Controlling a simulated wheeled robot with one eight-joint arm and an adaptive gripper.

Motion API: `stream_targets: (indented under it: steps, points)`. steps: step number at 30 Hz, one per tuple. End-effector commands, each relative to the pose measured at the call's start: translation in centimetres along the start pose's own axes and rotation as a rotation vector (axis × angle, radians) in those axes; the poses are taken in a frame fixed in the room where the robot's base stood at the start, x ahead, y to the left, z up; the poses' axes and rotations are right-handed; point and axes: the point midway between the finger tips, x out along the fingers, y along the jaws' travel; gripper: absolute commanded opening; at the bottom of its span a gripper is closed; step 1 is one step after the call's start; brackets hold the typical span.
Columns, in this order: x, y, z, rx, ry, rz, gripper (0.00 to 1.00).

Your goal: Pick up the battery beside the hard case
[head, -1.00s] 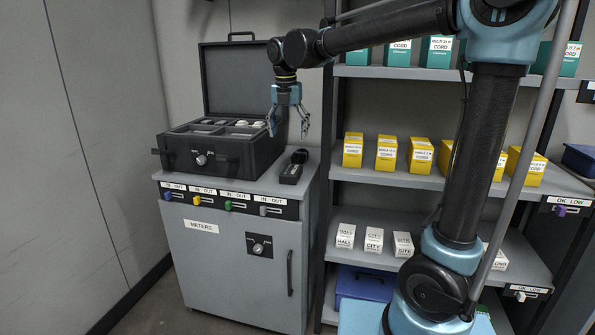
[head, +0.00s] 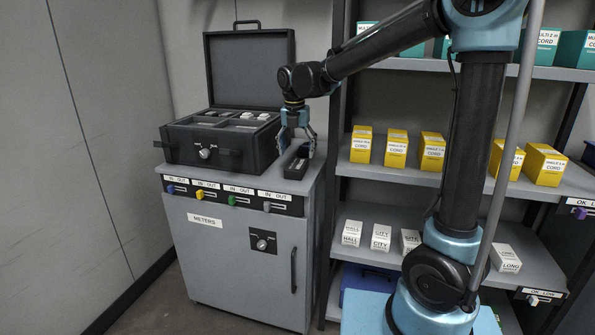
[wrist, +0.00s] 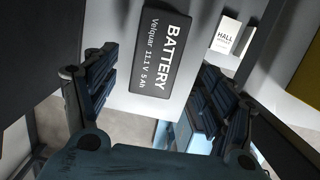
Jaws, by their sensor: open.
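The battery (head: 295,168) is a dark block lying on the grey cabinet top, right of the black hard case (head: 183,148). In the wrist view the battery (wrist: 150,62) shows its white "BATTERY Velquar 11.1V 5Ah" label, facing up at the camera. My gripper (head: 298,149) is open, pointing down above the battery, and partly hides it in the head view. In the wrist view the battery lies between and beyond the fingers of my gripper (wrist: 158,78), with nothing held. Whether a finger touches it cannot be told.
The hard case stands open, lid raised at the back, just left of my gripper. The cabinet (head: 240,262) has coloured sliders and a knob on its front. A shelf unit (head: 400,174) with yellow, teal and white boxes stands close on the right.

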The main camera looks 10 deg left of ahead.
Motion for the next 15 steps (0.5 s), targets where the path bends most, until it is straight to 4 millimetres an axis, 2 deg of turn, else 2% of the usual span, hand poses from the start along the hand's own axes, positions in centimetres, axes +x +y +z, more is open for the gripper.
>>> stream_targets:
  steps: [10,15]
  points:
    - [2.4,0.1,0.1,0.0,0.0,0.0,0.77]
    - [4.8,0.4,0.3,-0.001,0.0,0.0,0.77]
